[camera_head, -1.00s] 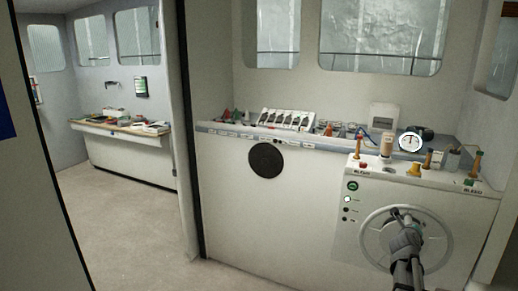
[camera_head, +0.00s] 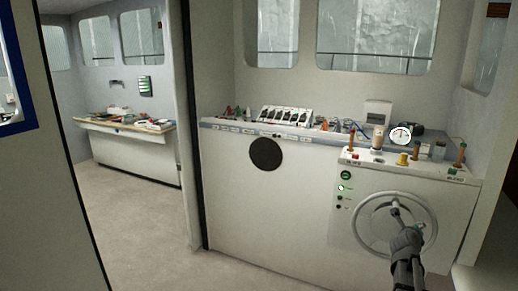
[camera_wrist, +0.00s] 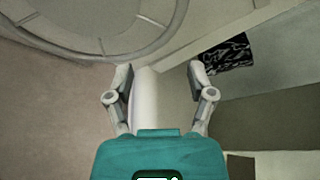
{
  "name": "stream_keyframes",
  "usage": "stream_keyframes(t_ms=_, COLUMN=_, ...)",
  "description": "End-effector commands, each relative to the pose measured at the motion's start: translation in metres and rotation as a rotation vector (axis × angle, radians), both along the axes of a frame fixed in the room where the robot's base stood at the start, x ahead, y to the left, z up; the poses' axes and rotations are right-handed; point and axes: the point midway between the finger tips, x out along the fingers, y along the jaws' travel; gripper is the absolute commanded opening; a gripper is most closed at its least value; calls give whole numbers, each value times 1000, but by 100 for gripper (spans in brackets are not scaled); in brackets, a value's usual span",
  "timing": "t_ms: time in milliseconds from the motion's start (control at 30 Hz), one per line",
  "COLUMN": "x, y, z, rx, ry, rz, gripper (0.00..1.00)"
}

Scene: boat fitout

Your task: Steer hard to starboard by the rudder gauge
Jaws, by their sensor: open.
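The grey steering wheel (camera_head: 357,228) is on the front of the white console at the right of the head view. A curve of its rim (camera_wrist: 120,48) crosses the upper left of the wrist view. My gripper (camera_head: 397,204) overlaps the upper middle of the wheel in the head view; I cannot tell whether it touches. In the wrist view my gripper (camera_wrist: 160,73) is open, its fingers apart below the rim. A pale rounded shape shows between the fingers; I cannot tell what it is. A round white dial gauge (camera_head: 400,135) stands above the console; its needle is too small to read.
A black round disc (camera_head: 266,154) is on the white counter front. A doorway at left opens to another bench (camera_head: 130,150). Floor is clear at lower left.

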Motion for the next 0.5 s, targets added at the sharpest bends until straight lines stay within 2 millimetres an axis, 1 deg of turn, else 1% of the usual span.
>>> stream_keyframes(t_ms=133, x=0, y=0, z=0, rx=0, ry=0, rz=0, gripper=70)
stream_keyframes(t_ms=367, x=7, y=14, z=12, rx=-77, ry=-4, rz=61, gripper=70)
stream_keyframes(t_ms=500, x=11, y=25, z=20, rx=-135, ry=-6, rz=108, gripper=70)
